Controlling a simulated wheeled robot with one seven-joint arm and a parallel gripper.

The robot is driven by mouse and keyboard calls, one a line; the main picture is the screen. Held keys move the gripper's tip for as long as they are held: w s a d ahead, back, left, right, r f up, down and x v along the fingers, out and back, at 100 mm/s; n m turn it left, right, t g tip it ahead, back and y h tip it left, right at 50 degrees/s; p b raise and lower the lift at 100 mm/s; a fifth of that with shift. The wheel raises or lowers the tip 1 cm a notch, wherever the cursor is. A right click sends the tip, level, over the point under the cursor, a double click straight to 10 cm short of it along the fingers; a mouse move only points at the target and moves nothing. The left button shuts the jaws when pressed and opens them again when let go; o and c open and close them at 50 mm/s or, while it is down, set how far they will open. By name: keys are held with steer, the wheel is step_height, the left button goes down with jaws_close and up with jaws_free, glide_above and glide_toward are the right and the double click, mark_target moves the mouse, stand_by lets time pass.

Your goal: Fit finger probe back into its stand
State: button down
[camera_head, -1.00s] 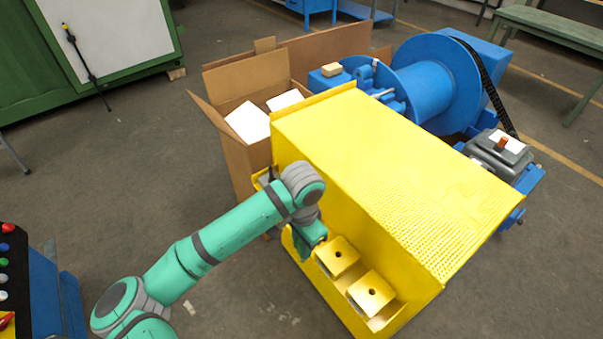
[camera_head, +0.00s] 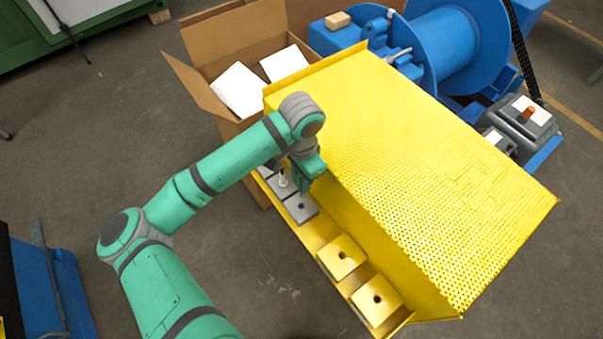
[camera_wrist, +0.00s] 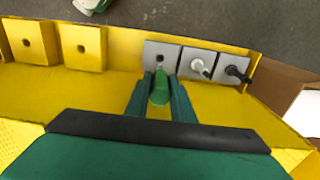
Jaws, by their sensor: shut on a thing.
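My gripper (camera_wrist: 160,92) is shut on a bright green piece (camera_wrist: 158,88), which I take to be the finger probe; its lower end is hard to make out. A grey block with an empty hole (camera_wrist: 160,56) lies just beyond the fingertips in the wrist view; I cannot tell whether the probe touches it. This block also shows in the head view (camera_head: 301,208). Beside it are a grey block with a white probe (camera_wrist: 200,66) and one with a black probe (camera_wrist: 237,71). In the head view my gripper (camera_head: 308,178) is close above the grey row, by the yellow housing.
Two yellow blocks with holes (camera_head: 342,257) (camera_head: 376,299) share the yellow ledge. The tall yellow perforated housing (camera_head: 400,150) stands beside the ledge. An open cardboard box (camera_head: 215,60) is behind, with blue winch machinery (camera_head: 450,50) beyond.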

steer(key=shift+a, duration=0.1)
steer(key=shift+s+f, duration=0.1)
steer(key=shift+f, duration=2.8)
steer(key=shift+f, duration=2.05)
steer(key=c, duration=1.5)
jaws_free()
steer(key=shift+o, duration=0.2)
step_height(320, 180, up, 11)
steer(key=shift+f, duration=0.1)
